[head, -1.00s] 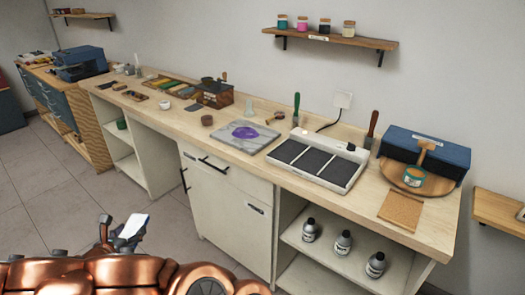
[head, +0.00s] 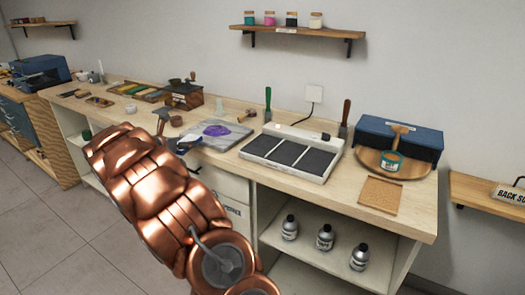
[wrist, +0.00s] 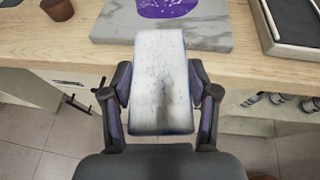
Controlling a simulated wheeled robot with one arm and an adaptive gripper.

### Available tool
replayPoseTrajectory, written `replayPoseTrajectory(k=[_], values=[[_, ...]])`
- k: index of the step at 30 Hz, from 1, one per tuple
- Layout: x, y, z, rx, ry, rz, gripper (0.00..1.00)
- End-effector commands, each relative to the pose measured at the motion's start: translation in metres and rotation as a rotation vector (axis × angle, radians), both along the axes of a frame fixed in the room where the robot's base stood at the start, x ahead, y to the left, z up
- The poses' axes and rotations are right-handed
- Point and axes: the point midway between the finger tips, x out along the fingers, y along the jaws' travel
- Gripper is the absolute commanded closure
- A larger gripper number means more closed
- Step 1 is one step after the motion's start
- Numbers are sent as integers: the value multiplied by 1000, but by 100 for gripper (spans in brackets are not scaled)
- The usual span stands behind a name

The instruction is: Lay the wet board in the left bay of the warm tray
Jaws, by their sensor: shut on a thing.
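My gripper (wrist: 162,98) is shut on the wet board (wrist: 160,75), a pale rectangular piece with bluish specks and a dark edge. In the wrist view the board points away from me, in front of the counter's front edge. In the head view my copper arm hides most of the gripper and board. The tray's corner also shows at the upper right of the wrist view (wrist: 268,43).
A grey slab (head: 232,141) with a purple patch lies left of the tray. A green-handled tool (head: 268,103) stands behind the tray. A cork mat (head: 381,195) and a blue box (head: 420,140) are to its right. Bottles (head: 325,237) stand on the shelf below.

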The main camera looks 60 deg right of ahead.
Motion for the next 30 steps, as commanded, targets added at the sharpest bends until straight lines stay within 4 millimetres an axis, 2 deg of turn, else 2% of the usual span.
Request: replayPoseTrajectory(k=[1, 3, 6, 9, 17, 30], values=[[-10, -24, 5, 1, -8, -30, 76], [-22, -50, 15, 1, -5, -63, 76], [-39, -80, 26, 1, -6, -101, 76], [-50, -99, 35, 0, -5, -125, 76], [-75, -120, 40, 0, 1, -148, 76], [-158, -157, 30, 1, 3, -149, 76]])
